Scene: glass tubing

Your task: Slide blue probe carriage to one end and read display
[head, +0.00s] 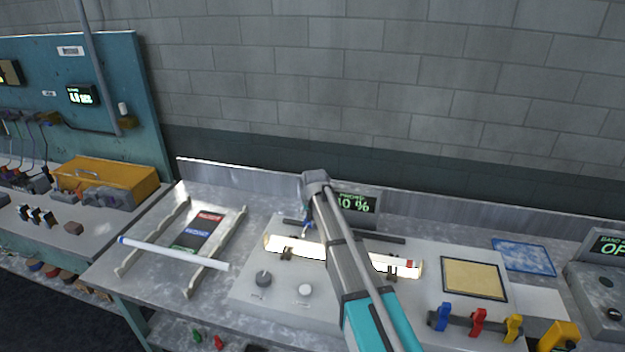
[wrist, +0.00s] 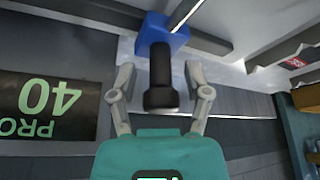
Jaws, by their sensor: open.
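The blue probe carriage (wrist: 163,36) sits on a dark rail (wrist: 210,41) in the wrist view, with a black knob (wrist: 161,85) sticking out toward me. My gripper (wrist: 160,82) is open, one finger on each side of the knob, with gaps on both sides. In the head view a little blue of the carriage (head: 307,213) shows by my wrist; the rest is hidden by my arm. The display (head: 358,202) behind the rail is partly covered by my arm, its number ending in "0 %". In the wrist view the display (wrist: 45,105) is upside down and reads 40.
A lit glass tube (head: 296,247) lies in front of the rail, its middle behind my arm. A rack with a white rod (head: 172,253) stands left. Coloured clamps (head: 478,321) and a tan pad (head: 474,279) are right.

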